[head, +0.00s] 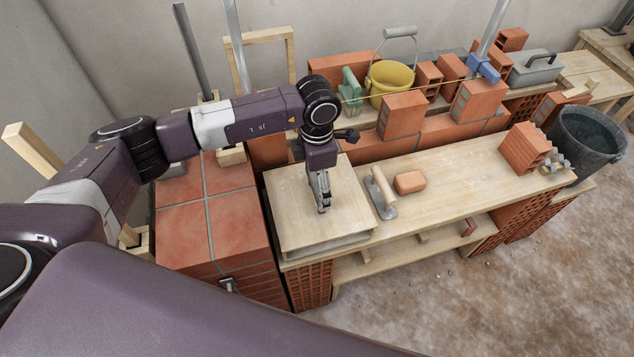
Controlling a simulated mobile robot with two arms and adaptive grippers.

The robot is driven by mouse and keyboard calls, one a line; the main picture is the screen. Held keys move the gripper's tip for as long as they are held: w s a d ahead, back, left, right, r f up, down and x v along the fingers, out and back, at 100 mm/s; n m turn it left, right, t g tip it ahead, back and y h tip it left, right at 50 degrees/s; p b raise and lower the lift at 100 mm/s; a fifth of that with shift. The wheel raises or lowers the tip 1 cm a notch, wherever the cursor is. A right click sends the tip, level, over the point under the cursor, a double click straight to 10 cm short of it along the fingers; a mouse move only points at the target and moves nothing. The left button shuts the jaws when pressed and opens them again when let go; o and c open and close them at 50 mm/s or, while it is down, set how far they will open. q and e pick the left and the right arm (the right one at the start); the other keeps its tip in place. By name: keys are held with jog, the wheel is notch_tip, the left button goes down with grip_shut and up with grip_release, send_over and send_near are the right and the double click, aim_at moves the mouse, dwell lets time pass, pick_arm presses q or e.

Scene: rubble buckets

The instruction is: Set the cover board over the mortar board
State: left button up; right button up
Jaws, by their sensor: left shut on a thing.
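The cover board, a pale square wooden panel (290,215), is at the left end of the wooden bench. It lies about level over a greyish slab edge (345,243), which looks like the mortar board. Most of that lower board is hidden, and I cannot tell whether the two touch. My left gripper (323,207) points down at the middle of the cover board and is shut on it, apparently at a small grip that the fingers hide. My right gripper is not in view.
A trowel-like float (381,195) and an orange block (410,182) lie just right of the boards. Bricks (525,148) and a dark bucket (590,140) are at the bench's right end. A yellow bucket (390,85) stands behind, by a low brick wall. The bench middle is clear.

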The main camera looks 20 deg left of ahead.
pick_arm(q)
jog(key=shift+f+b, duration=0.4)
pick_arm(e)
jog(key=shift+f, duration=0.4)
pick_arm(q)
jog(key=o, duration=2.2)
jog(key=shift+c, duration=0.2)
jog(key=shift+r, duration=0.1)
notch_tip(320, 180, up, 7)
jog(key=shift+r, duration=0.4)
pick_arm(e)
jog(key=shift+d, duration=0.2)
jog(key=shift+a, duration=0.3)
pick_arm(q)
jog(key=shift+r, duration=0.15)
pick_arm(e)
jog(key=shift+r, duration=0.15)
